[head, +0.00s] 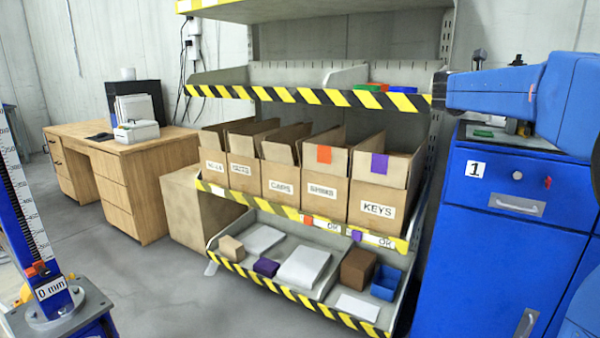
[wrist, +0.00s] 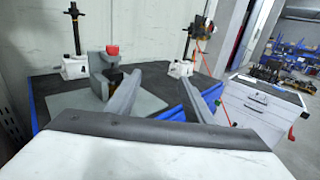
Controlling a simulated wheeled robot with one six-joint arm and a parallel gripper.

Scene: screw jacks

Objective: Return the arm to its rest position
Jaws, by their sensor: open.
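My gripper (wrist: 160,82) shows in the wrist view with its two grey fingers spread apart and nothing between them. It points over a dark-topped bench (wrist: 155,76) with blue sides. A screw jack with a white base (wrist: 75,68) and an upright black screw stands at the back left of the bench, apart from the fingers. A second white-based jack (wrist: 181,68) stands farther right, beyond the right finger. In the head view, a blue link of my arm (head: 500,88) reaches in from the right above a blue cabinet; my gripper is not visible there.
A grey fixture with a red top (wrist: 112,50) stands near the left finger. A white drawer cabinet (wrist: 262,105) is at right. In the head view, a shelf rack holds cardboard bins (head: 376,205), beside the blue cabinet (head: 500,240). Open floor (head: 170,270) lies left of the rack.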

